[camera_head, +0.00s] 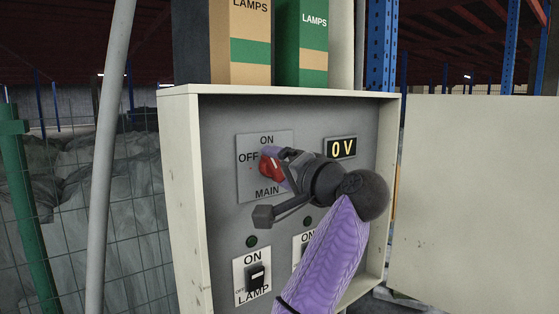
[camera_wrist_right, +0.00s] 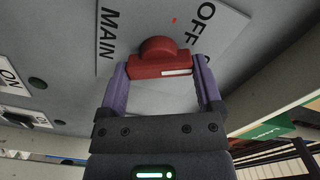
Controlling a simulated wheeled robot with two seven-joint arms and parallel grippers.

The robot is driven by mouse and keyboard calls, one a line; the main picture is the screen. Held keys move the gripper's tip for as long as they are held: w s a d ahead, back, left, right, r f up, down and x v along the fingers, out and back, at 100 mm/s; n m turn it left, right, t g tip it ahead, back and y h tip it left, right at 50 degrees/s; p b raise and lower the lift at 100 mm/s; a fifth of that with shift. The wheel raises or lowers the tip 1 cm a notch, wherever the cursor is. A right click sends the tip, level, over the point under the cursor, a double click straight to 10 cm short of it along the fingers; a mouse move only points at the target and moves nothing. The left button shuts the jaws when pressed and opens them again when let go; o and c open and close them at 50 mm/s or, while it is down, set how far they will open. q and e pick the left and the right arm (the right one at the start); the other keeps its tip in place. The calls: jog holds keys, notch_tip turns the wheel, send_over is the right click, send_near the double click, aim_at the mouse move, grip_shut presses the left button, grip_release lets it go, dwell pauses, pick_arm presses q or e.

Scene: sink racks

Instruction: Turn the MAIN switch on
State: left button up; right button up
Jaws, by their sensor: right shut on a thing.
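The MAIN switch (camera_head: 267,166) is a red rotary knob on a grey plate (camera_head: 247,190) marked ON at the top, OFF at the left and MAIN below. My right gripper (camera_head: 274,168) is shut on its handle. In the right wrist view, the red knob (camera_wrist_right: 158,57) sits between the two purple fingers of my right gripper (camera_wrist_right: 162,85), and a white mark shows on the handle near the right finger. The fingers hide part of the knob in the head view. My left gripper is not in view.
A display (camera_head: 341,148) right of the switch reads 0 V. A LAMP switch (camera_head: 255,279) and another switch, partly hidden by my arm, sit below. The cabinet door (camera_head: 470,190) stands open at the right. LAMPS boxes (camera_head: 301,45) stand on top.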

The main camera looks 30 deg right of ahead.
jog(key=m+p, duration=0.1)
jog(key=m, duration=0.2)
jog(key=shift+p, duration=0.4)
jog(key=shift+f+m+p, duration=0.1)
jog(key=shift+m+p, duration=0.55)
jog(key=shift+m, duration=0.65)
jog(key=o, duration=1)
jog(key=shift+d, duration=0.1)
